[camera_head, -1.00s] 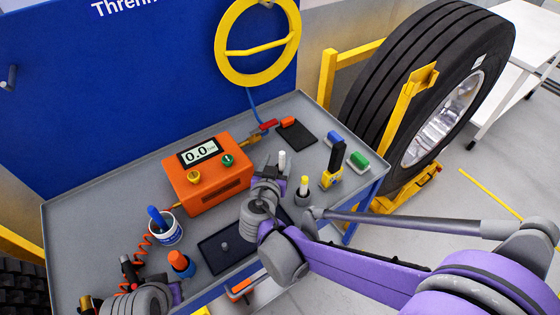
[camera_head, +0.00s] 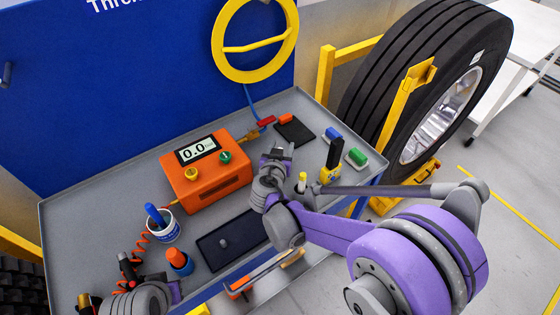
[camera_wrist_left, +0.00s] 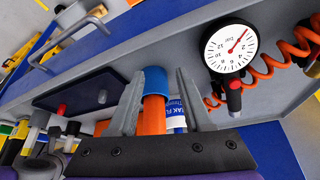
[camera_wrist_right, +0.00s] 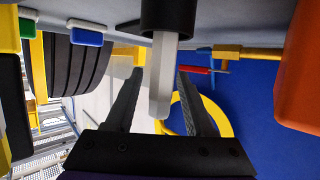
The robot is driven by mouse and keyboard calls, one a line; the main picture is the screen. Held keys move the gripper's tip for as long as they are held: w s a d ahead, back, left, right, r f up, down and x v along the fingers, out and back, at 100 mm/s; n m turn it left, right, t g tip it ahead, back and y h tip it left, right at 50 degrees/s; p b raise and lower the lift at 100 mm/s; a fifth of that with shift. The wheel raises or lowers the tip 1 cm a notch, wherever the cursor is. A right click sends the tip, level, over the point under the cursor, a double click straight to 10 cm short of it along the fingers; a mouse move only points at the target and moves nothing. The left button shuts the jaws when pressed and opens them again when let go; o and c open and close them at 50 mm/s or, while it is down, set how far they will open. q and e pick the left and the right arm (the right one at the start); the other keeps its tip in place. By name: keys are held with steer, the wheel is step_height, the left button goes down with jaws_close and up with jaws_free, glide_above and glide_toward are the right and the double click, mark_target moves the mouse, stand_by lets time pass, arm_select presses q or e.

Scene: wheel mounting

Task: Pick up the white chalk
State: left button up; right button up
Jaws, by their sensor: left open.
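The white chalk (camera_wrist_right: 160,85) shows in the right wrist view as a pale stick standing in a black holder (camera_wrist_right: 168,18). My right gripper (camera_wrist_right: 157,95) is open, with its two fingers on either side of the chalk and a visible gap to each. In the head view my right gripper (camera_head: 277,158) is at the table's back middle and hides the chalk. My left gripper (camera_wrist_left: 158,95) is open at the table's front left. An orange and blue marker (camera_wrist_left: 154,100) appears between its fingers in the left wrist view, apparently beyond them and not held.
An orange box with a display (camera_head: 206,172) stands left of my right gripper. A yellow and black tool (camera_head: 333,162) and green (camera_head: 356,157) and blue (camera_head: 332,134) blocks are to its right. A dark tray (camera_head: 225,240) and a white pot (camera_head: 163,229) lie nearer.

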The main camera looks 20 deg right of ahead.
jaws_close()
arm_select(q)
steer(key=shift+w+r+p, duration=0.2)
steer(key=shift+r+p, duration=0.65)
steer(key=shift+r, duration=0.05)
arm_select(e)
step_height(320, 180, up, 10)
